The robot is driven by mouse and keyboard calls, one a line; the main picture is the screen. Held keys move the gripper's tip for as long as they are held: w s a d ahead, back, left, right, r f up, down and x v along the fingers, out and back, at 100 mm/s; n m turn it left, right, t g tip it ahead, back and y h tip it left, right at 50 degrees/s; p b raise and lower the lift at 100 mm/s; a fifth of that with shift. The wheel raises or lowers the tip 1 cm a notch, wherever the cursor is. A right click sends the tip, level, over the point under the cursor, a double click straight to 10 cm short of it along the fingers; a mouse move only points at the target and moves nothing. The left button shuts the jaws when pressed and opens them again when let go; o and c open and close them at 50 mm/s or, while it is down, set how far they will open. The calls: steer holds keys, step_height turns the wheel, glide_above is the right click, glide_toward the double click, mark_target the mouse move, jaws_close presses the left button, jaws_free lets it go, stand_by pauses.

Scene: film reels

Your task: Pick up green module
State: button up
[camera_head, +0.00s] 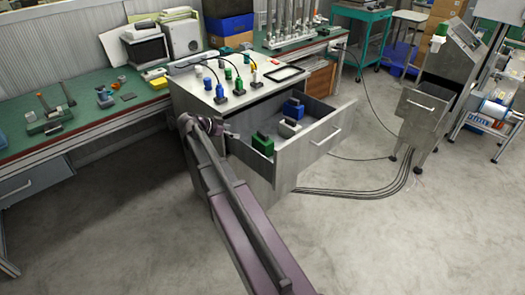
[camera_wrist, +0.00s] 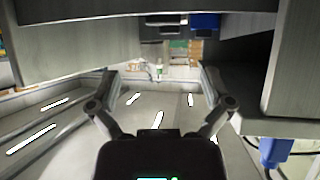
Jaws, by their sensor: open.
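A green module (camera_head: 263,144) with a dark handle-like top sits in the open drawer (camera_head: 318,142), at its near left end in the head view. A grey module (camera_head: 289,128) and a blue module (camera_head: 293,107) sit behind it in the same drawer. My gripper (camera_head: 227,133) is just left of the drawer, apart from the green module and at about its height. In the wrist view, my gripper (camera_wrist: 158,76) has its two fingers spread with nothing between them. I cannot make out the green module in the wrist view.
The grey cabinet (camera_head: 190,100) carries blue and green connectors with cables on top. The drawer's walls and front panel surround the modules. A green-topped bench (camera_head: 85,128) stands left. A grey console (camera_head: 433,95) stands right. The floor in front is clear apart from cables.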

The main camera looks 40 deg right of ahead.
steer(key=shift+w+d+r+m+h, duration=0.1)
steer(key=shift+w+d+m+h, duration=0.2)
steer(key=shift+d, duration=0.15)
steer(key=shift+s+d, duration=0.1)
steer(key=b, duration=0.4)
glide_toward(260, 134)
steer(key=x, duration=0.3)
steer(key=shift+s+d, duration=0.2)
steer(key=shift+d, duration=0.7)
steer(key=shift+f, duration=0.2)
